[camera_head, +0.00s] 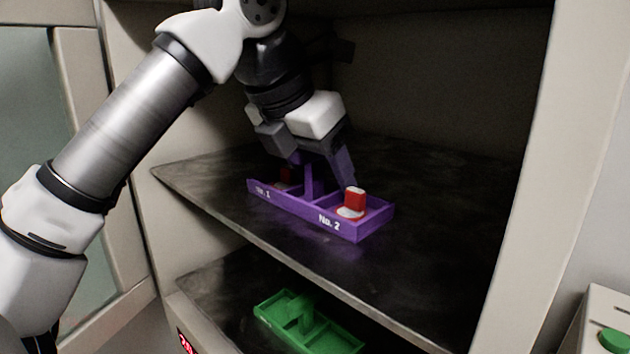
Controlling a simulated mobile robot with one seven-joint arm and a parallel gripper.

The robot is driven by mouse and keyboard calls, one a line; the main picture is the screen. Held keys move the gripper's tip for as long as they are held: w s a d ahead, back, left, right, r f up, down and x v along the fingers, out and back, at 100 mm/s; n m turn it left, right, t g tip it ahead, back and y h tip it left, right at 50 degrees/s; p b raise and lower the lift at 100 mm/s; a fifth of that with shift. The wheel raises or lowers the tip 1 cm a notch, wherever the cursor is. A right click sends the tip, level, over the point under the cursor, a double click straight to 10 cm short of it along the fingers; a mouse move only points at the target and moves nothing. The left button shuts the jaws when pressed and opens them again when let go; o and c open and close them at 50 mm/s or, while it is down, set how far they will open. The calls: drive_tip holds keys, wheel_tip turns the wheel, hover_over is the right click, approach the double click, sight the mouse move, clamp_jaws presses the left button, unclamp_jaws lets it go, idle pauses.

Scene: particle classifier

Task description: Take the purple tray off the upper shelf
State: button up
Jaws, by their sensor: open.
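The purple tray (291,206) stands on the dark upper shelf (220,190) near its front edge, with "No. 1" and "No. 2" on its front wall. It has compartments and an upright purple handle in the middle. A red-and-white item (354,203) sits in the right compartment; another reddish item (284,176) shows partly in the left one. My gripper (322,178) reaches down over the tray from above, its fingers open around the handle area. Whether the fingers touch the handle cannot be told.
A green tray (316,332) lies on the lower shelf (235,275). Cabinet walls (522,180) close in the space at the sides and back. A pale box with a green button (612,340) stands at lower right. The upper shelf is bare right of the tray.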

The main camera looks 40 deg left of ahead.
drive_tip(key=shift+f, duration=0.15)
drive_tip(key=c, duration=0.9)
drive_tip(key=shift+w+r, duration=0.1)
drive_tip(key=shift+r, duration=0.15)
